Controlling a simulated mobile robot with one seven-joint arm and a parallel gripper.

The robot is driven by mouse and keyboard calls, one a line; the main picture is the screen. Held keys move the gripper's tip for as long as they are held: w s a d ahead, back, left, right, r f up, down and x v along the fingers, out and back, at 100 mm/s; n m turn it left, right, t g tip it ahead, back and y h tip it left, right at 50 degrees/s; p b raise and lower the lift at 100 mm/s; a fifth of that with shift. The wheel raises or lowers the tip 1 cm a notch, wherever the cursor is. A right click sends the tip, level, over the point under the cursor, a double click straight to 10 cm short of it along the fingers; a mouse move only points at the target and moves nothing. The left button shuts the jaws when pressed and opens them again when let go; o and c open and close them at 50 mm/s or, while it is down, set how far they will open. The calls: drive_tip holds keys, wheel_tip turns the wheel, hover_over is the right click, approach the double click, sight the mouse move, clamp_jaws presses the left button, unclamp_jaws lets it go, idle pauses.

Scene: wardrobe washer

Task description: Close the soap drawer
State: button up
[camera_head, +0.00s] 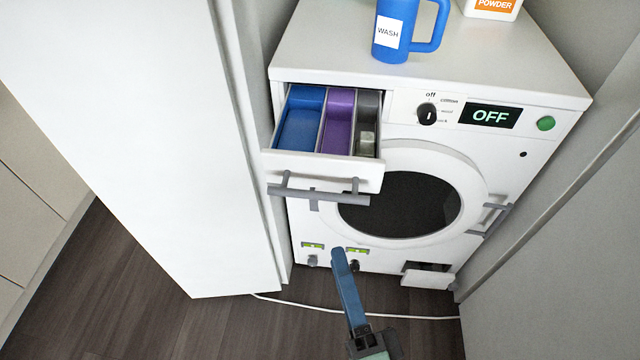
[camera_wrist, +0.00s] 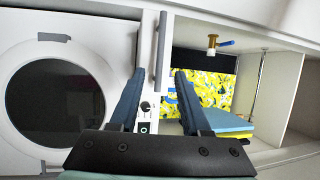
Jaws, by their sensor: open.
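The soap drawer (camera_head: 325,168) is pulled out of the upper left front of the white washer (camera_head: 440,88) in the head view. Its blue, purple and grey compartments show from above, and a grey bar handle (camera_head: 320,195) runs along its front. My gripper (camera_head: 341,262) is below the drawer in the picture, and only one blue finger shows clearly there. In the wrist view my gripper (camera_wrist: 160,78) has its two blue fingers apart. A grey bar (camera_wrist: 161,50) shows beyond and between them; I cannot tell whether it is the drawer handle.
The round washer door (camera_head: 402,205) is shut. A blue WASH jug (camera_head: 391,32) and a POWDER container (camera_head: 491,9) stand on top. A white panel (camera_head: 130,130) is close on the left. A white cable lies on the floor. The wrist view shows an open compartment with a yellow patterned surface (camera_wrist: 215,88).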

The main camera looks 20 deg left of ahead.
sight(319, 194)
drive_tip(key=x, duration=1.1)
drive_tip(key=shift+w+a, duration=0.25)
drive_tip(key=shift+w, duration=0.05)
clamp_jaws()
idle(0.9)
